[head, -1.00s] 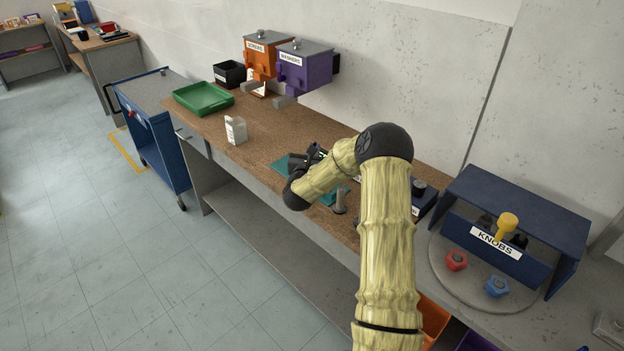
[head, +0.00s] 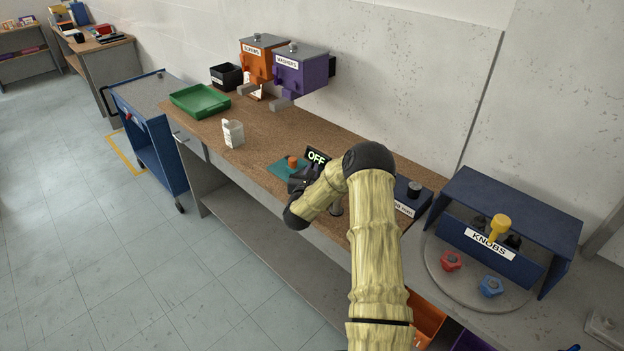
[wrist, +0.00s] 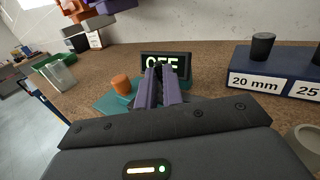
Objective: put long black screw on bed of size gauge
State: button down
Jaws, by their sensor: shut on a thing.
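The size gauge has a teal base (head: 279,169) with an orange knob (head: 292,161) and a black display (head: 318,155) reading OFF. The wrist view also shows its base (wrist: 108,103), orange knob (wrist: 121,85) and display (wrist: 166,58) straight ahead. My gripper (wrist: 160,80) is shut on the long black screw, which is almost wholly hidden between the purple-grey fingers. The fingertips are in front of the display, over or near the gauge's bed. I cannot tell whether the screw touches it. In the head view my gripper (head: 304,182) is partly hidden by my arm.
A dark blue block (wrist: 275,65) labelled 20 mm and 25 holds black pieces to the right. A grey round piece (wrist: 306,136) stands nearer. A white container (head: 233,134) and green tray (head: 200,100) are left. A knobs rack (head: 500,250) stands far right.

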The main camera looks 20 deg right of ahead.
jog(key=shift+f+p, duration=0.5)
jog(key=shift+f, duration=1.4)
jog(key=shift+f, duration=0.1)
jog(key=c, duration=1.5)
grip_release()
jog(key=shift+c, duration=0.2)
jog(key=shift+r, duration=0.2)
